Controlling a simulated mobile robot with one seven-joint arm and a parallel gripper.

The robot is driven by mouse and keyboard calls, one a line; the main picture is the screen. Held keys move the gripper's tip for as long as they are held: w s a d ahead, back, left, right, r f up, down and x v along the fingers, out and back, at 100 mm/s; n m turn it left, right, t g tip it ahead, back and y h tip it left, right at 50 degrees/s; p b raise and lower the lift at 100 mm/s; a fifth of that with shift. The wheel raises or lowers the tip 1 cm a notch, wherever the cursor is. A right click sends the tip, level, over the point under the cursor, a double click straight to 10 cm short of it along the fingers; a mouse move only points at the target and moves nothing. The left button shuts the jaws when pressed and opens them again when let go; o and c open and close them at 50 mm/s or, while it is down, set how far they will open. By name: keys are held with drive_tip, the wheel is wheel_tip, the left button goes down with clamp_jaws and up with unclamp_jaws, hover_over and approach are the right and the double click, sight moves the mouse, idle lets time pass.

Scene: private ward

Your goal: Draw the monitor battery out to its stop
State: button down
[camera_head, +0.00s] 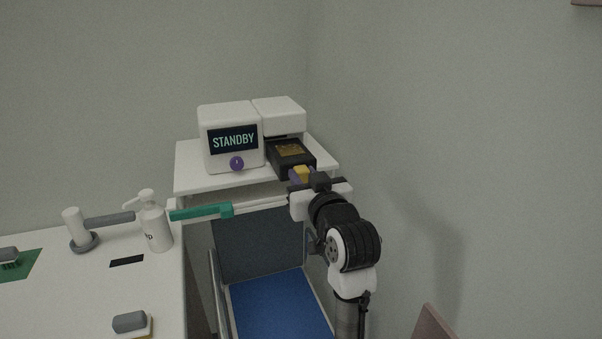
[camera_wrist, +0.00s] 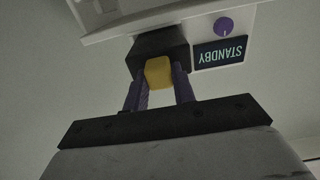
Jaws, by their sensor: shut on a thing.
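The monitor (camera_head: 230,138) is a white box on a white shelf, with a dark screen reading STANDBY and a purple knob. The black battery (camera_head: 290,157) juts out from the bay under the white housing to its right. A yellow grip (camera_head: 301,173) is on the battery's front end. My gripper (camera_head: 300,179) is shut on this yellow grip. In the wrist view the purple fingers (camera_wrist: 160,90) lie on both sides of the yellow grip (camera_wrist: 159,72), in front of the black battery (camera_wrist: 158,46). The battery's inner end is hidden.
The shelf (camera_head: 195,178) has its front edge under the battery. A green-handled bar (camera_head: 200,212) is below it. A blue-seated chair (camera_head: 280,305) stands underneath. A pump bottle (camera_head: 155,222) is on the left table. The wall is close on the right.

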drive_tip(key=shift+s+f, duration=0.1)
drive_tip(key=shift+f, duration=0.05)
drive_tip(key=c, duration=1.6)
unclamp_jaws()
drive_tip(key=o, duration=0.5)
drive_tip(key=shift+s, duration=0.1)
drive_tip(key=shift+c, duration=0.2)
drive_tip(key=b+v, duration=1)
drive_tip(key=v, duration=0.3)
drive_tip(key=shift+s+d, duration=0.2)
drive_tip(key=shift+s, duration=0.15)
drive_tip(key=shift+r, duration=0.2)
